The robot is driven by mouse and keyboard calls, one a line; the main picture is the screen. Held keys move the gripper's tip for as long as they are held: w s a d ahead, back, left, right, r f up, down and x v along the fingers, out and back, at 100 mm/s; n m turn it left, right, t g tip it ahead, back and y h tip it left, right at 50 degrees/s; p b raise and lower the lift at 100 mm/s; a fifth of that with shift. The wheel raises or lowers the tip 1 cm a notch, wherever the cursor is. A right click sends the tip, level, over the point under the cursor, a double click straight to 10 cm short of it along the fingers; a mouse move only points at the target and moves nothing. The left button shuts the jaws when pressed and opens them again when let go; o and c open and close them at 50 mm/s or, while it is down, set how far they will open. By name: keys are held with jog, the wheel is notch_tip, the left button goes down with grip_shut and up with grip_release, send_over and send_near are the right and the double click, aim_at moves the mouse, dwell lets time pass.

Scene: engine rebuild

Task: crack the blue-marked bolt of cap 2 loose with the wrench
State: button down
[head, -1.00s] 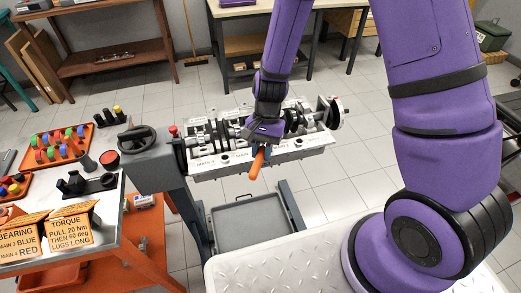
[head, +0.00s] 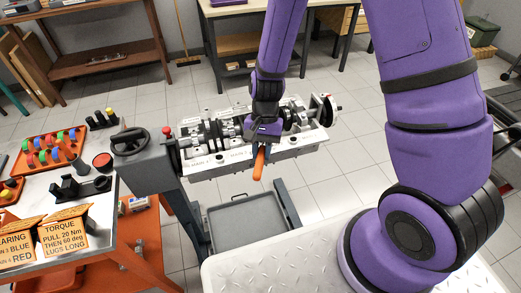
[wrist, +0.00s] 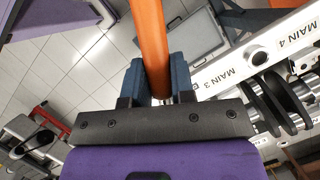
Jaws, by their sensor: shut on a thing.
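The wrench's orange handle (head: 259,164) sticks out below my gripper (head: 261,148), which is shut on it. In the wrist view the orange handle (wrist: 150,40) runs up from between the two blue fingers (wrist: 155,85) of my gripper. The wrench's working end is hidden behind the gripper. The engine block (head: 205,171) lies on its stand with the crankshaft and caps facing up. My gripper is over the block's near side, around its middle. Cap 2 and its blue-marked bolt cannot be made out. "MAIN 3" and "MAIN 4" labels show on the block's edge (wrist: 225,82) in the wrist view.
The stand's crank wheel (head: 130,141) is left of the block. An orange cart with trays of coloured parts (head: 45,152) and two orange signs (head: 65,230) stands at the left. A grey drip tray (head: 243,220) is on the floor below the block.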

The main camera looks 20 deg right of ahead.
jog(key=shift+s+d+n, duration=0.25)
jog(key=shift+d+n, duration=0.15)
jog(key=shift+d, duration=0.15)
jog(key=shift+d, duration=0.2)
jog(key=shift+s+d+n+h, duration=0.3)
jog(key=shift+d+n, duration=0.3)
jog(key=shift+d, duration=0.15)
dwell(0.5)
jog(key=shift+s+d+n, duration=0.1)
jog(key=shift+d+n, duration=0.2)
jog(key=shift+a, duration=0.4)
dwell(0.5)
jog(key=shift+r, duration=1.25)
dwell(3.5)
